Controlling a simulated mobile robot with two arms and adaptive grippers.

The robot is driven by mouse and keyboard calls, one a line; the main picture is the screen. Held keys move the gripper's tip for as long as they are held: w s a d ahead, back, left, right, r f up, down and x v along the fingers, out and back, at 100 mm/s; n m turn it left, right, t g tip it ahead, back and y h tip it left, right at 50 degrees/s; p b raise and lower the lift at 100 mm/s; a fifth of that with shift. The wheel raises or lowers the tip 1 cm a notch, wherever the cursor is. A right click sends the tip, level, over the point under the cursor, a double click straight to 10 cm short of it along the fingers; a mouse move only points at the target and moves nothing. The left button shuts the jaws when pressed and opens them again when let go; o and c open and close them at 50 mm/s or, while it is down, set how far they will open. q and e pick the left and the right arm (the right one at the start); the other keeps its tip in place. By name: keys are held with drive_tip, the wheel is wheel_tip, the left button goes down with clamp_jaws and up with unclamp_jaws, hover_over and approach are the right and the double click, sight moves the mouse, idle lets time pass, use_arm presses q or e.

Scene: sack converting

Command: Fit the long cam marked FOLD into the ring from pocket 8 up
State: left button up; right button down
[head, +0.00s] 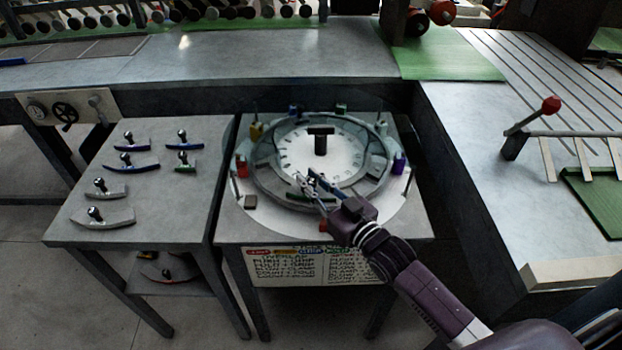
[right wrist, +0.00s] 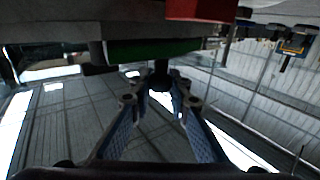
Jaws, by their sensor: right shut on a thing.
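The ring (head: 262,172) lies on the round plate of a small table, around a white numbered dial with a black T-shaped post (head: 320,142). My right gripper (head: 313,187) is over the ring's near side. It is shut on the black knob (right wrist: 160,78) of a cam; a green band (right wrist: 150,50) shows beside the knob in the right wrist view. The cam's seating and the pocket numbers cannot be made out. Several cams with black knobs, including a purple one (head: 125,161) and a long grey one (head: 108,219), lie on the left table. My left gripper is out of view.
Coloured blocks stand around the ring, including a yellow one (head: 256,131) and a purple one (head: 399,163). A lettered sign (head: 320,266) hangs on the table front. A red-knobbed lever (head: 551,105) stands on the right bench. The left table (head: 190,215) has bare room.

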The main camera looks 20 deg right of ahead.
drive_tip(key=shift+f, duration=0.25)
drive_tip(key=c, duration=1.7)
unclamp_jaws()
drive_tip(key=shift+c, duration=0.2)
drive_tip(key=v, duration=1.2)
